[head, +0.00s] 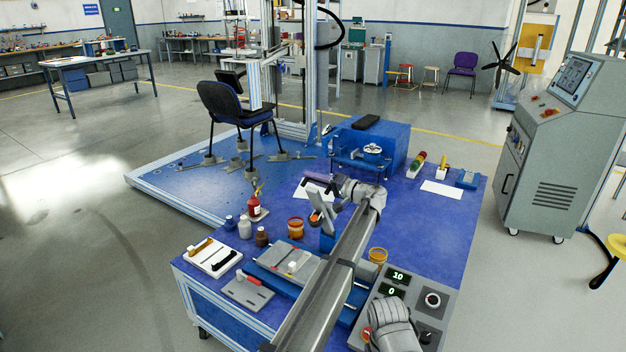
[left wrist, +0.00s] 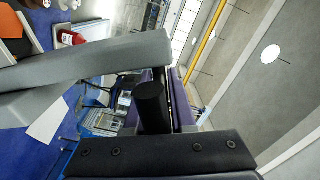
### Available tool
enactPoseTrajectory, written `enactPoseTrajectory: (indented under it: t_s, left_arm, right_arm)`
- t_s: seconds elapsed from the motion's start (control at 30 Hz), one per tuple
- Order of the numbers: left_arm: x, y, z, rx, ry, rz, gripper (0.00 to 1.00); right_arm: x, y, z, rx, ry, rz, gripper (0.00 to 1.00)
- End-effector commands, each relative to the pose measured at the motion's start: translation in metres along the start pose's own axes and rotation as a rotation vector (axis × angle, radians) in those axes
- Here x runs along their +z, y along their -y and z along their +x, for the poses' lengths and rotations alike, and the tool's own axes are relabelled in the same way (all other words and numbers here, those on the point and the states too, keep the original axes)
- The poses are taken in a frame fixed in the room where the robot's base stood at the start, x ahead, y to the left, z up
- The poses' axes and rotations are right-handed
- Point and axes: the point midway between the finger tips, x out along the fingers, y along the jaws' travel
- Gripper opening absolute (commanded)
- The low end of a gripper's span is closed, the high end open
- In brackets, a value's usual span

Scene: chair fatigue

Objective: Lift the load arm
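The load arm appears to be the grey tilted bar (head: 321,211) above a blue block on the blue table. In the left wrist view a wide grey bar (left wrist: 90,70) runs in from the left, with a black cylinder (left wrist: 152,108) near its right end. My left gripper (head: 314,182) is at the bar's upper end, its dark purple fingers pointing left. In the left wrist view the fingers (left wrist: 172,105) are close together and overlap the cylinder. I cannot tell whether they clasp it. My right gripper's fingers are not in view.
A control box (head: 387,291) with lit displays stands at the table's front right. Bottles, including a red one (head: 254,207), jars and a tool tray (head: 215,257) stand left of my arm. A blue chair (head: 228,103) stands behind on the rig platform. A grey console (head: 560,150) is right.

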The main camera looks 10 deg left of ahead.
Motion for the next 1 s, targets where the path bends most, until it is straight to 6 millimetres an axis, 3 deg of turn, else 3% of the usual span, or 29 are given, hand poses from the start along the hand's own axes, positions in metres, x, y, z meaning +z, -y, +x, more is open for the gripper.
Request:
enactPoseTrajectory:
  t_s: [0.03,0.2,0.57,0.77,1.0]
  left_arm:
    - [0.000,0.000,0.000,0.000,0.000,0.000,0.30]
    - [0.000,0.000,0.000,0.000,0.000,0.000,0.49]
    - [0.000,0.000,-0.003,0.001,0.000,0.000,0.50]
    - [0.000,0.000,-0.024,0.001,-0.001,0.000,0.50]
    - [0.000,0.000,-0.062,0.001,-0.001,0.000,0.50]
  right_arm:
    - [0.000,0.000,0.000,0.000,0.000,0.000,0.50]
    - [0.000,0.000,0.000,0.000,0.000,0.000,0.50]
    - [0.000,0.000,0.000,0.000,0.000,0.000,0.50]
    - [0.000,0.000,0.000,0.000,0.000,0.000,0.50]
    - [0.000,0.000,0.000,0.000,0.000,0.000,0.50]
